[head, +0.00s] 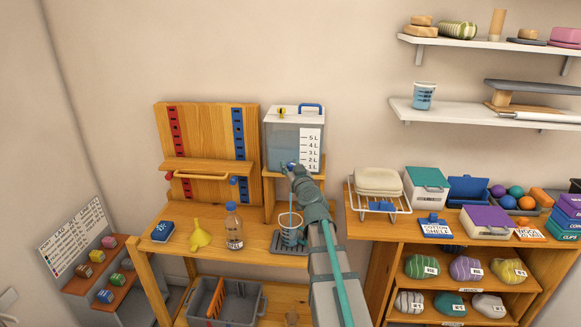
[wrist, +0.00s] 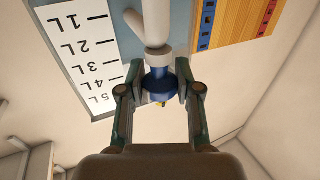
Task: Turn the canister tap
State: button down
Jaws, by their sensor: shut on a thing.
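The clear canister (head: 283,132) has a blue top handle and a white litre scale and stands on a small wooden stand. In the wrist view its scale (wrist: 82,48) appears upside down. The tap's blue knob (wrist: 160,82) sits on a white stem (wrist: 154,22). My gripper (wrist: 158,92) is shut on the blue knob, one finger on each side. In the head view my gripper (head: 291,169) is at the canister's lower front and mostly hides the tap. A thin blue stream (head: 290,203) runs down below it to a clear beaker (head: 291,230) on a dark grate.
A wooden rack (head: 208,143) with red and blue strips stands left of the canister. A wire rack (head: 379,198) and boxes fill the right counter.

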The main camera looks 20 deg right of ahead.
aim_at(292, 168)
jog(key=c, duration=0.8)
grip_release()
jog(key=shift+o, duration=0.2)
jog(key=shift+s+a, duration=0.15)
jog(key=shift+s, duration=1.1)
jog(key=shift+s+a, duration=0.2)
jog(key=shift+s, duration=1.05)
jog(key=shift+s+a, duration=0.15)
jog(key=shift+s, duration=1.1)
